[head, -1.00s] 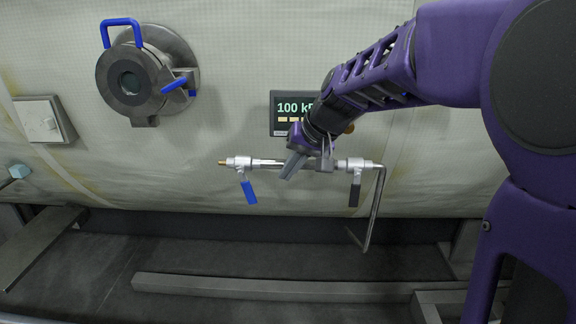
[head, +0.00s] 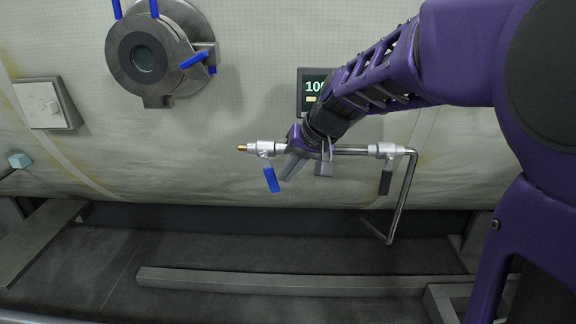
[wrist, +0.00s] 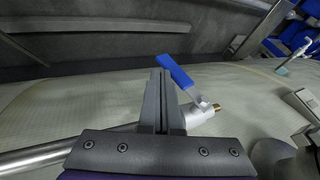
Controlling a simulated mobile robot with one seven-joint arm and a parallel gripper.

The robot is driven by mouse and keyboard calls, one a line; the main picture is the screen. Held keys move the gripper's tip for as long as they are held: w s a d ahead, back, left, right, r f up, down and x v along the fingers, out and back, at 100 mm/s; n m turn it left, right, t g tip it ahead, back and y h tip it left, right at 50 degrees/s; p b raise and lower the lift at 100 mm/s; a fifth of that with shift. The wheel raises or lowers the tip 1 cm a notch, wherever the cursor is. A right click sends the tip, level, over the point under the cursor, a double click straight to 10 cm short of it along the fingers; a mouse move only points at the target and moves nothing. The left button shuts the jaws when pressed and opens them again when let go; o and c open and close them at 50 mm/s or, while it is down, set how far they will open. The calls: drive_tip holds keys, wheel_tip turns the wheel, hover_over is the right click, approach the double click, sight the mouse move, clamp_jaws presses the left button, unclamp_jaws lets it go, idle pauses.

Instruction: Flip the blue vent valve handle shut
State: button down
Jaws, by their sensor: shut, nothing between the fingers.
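The blue vent valve handle (head: 271,180) hangs down and slightly right from a silver valve body (head: 265,149) at the left end of a horizontal pipe, beside a brass tip. My gripper (head: 290,167) is shut and empty, just right of the blue handle in the head view. In the wrist view the blue handle (wrist: 175,71) is right beside the shut fingertips (wrist: 160,76). I cannot tell whether they touch.
A black-handled valve (head: 386,181) sits on the same pipe to the right, where a bent tube (head: 403,198) runs down. A pressure display (head: 313,92) is above, partly hidden by my arm. A round port (head: 150,55) with blue handles is at upper left.

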idle(0.3)
drive_tip(key=shift+a+f+b, duration=0.5)
drive_tip(key=shift+f+b, duration=0.15)
drive_tip(key=shift+b, duration=0.05)
drive_tip(key=shift+r, duration=0.1)
drive_tip(key=shift+r+p, duration=0.6)
drive_tip(key=shift+r, duration=0.15)
drive_tip(key=shift+d, duration=0.15)
